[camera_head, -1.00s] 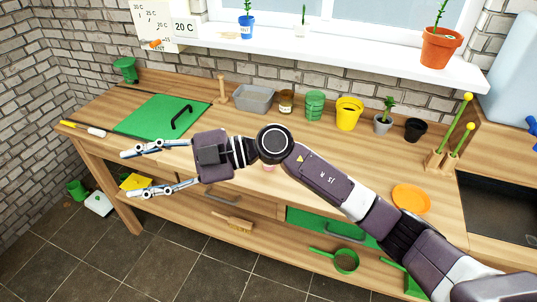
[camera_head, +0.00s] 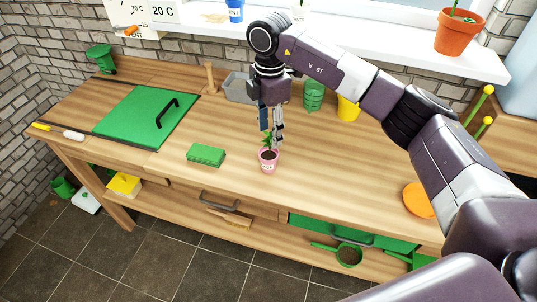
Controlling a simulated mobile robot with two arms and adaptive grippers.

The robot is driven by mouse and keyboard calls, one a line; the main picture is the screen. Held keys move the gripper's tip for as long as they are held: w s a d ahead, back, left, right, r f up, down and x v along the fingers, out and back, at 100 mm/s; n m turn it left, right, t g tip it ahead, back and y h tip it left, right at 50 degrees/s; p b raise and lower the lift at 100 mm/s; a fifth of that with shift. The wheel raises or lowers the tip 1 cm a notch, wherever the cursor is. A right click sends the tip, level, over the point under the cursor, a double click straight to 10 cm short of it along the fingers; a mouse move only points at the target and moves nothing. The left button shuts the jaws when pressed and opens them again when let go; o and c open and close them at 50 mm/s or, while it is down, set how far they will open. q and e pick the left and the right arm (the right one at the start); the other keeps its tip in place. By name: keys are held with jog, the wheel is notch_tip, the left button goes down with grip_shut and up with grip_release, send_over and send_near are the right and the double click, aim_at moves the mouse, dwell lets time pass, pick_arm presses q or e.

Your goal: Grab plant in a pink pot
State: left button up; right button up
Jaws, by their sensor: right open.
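The plant in a pink pot (camera_head: 268,160) stands upright near the front edge of the wooden workbench, its green leaves (camera_head: 267,140) rising from the pot. My right gripper (camera_head: 271,130) points down directly over it, with its fingertips at the height of the leaves. The fingers are open; whether they touch the leaves cannot be told. My left gripper is not in view.
A green block (camera_head: 206,155) lies left of the pot, and a green board with a handle (camera_head: 145,118) lies farther left. A grey bin (camera_head: 238,88), a green pot (camera_head: 314,96) and a yellow pot (camera_head: 348,109) stand behind.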

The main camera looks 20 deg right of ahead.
aim_at(268, 152)
jog(key=shift+a+f+p, duration=0.1)
jog(key=shift+f+p, duration=0.35)
jog(key=shift+f, duration=0.15)
jog(key=f, duration=0.1)
jog(key=f+p, duration=0.1)
jog(key=f, duration=0.1)
jog(key=shift+w, duration=0.4)
jog(key=shift+a+f, duration=0.1)
jog(key=shift+f, duration=0.25)
jog(key=c, duration=0.8)
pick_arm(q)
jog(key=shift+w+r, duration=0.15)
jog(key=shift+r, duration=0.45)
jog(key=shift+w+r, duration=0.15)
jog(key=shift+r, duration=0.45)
pick_arm(e)
grip_shut()
